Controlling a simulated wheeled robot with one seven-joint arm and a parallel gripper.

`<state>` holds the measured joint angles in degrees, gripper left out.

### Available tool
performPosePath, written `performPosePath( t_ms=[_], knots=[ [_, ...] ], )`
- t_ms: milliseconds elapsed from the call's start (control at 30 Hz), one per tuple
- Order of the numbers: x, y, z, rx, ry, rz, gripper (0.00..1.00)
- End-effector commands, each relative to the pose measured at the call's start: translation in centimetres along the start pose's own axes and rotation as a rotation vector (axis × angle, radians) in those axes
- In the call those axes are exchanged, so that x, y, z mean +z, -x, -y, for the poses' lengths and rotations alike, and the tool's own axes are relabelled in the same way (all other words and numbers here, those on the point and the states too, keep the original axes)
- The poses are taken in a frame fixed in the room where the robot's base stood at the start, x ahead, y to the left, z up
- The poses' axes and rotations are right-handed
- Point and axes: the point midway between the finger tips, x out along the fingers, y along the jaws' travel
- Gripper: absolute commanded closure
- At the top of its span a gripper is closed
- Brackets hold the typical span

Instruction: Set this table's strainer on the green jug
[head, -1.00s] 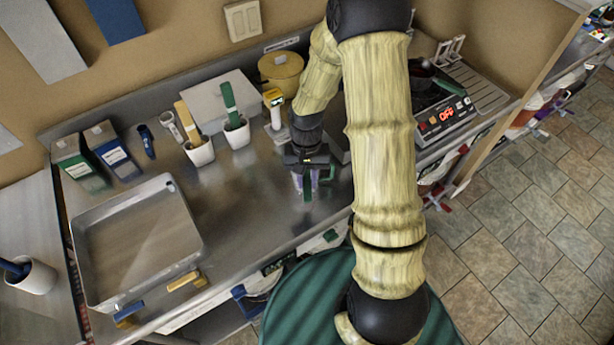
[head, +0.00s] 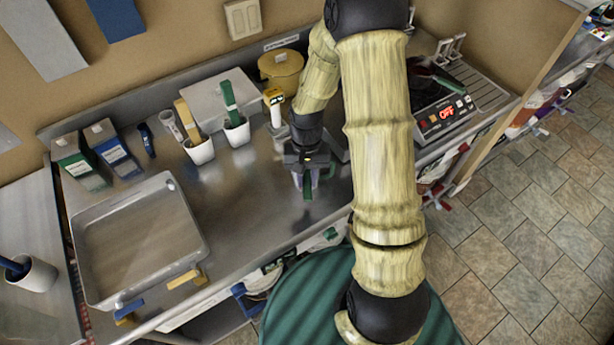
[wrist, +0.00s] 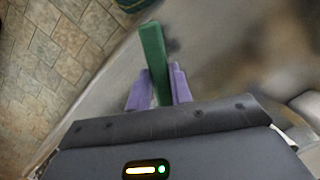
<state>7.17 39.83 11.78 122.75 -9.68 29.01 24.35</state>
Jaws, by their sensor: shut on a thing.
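My gripper (head: 305,184) points down over the steel counter (head: 245,205), near its front edge, right of the middle. Its purple fingers (wrist: 158,88) are shut on a green bar (wrist: 155,60), which stands out between them in the wrist view. I make out no whole strainer or green jug in either view.
A shallow metal tray (head: 192,205) fills the counter's left part. Behind are two cartons (head: 78,160), white cups holding a yellow-handled tool (head: 199,150) and a green-handled tool (head: 237,131), and a yellow pot (head: 283,70). A hotplate (head: 440,122) reading OFF stands right. Counter between tray and gripper is clear.

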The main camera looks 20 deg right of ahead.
Motion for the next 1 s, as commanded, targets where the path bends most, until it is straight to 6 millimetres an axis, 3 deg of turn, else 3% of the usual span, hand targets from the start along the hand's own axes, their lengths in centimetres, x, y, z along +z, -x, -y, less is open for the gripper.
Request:
performPosePath(
  t_ms=[767,800,900,1000],
  knots=[
    [-0.06,-0.29,0.02,0.000,0.000,0.000,0.97],
    [-0.06,-0.29,0.02,0.000,0.000,0.000,0.73],
    [-0.06,-0.29,0.02,0.000,0.000,0.000,0.53],
    [-0.06,-0.29,0.02,0.000,0.000,0.000,0.53]
  ],
)
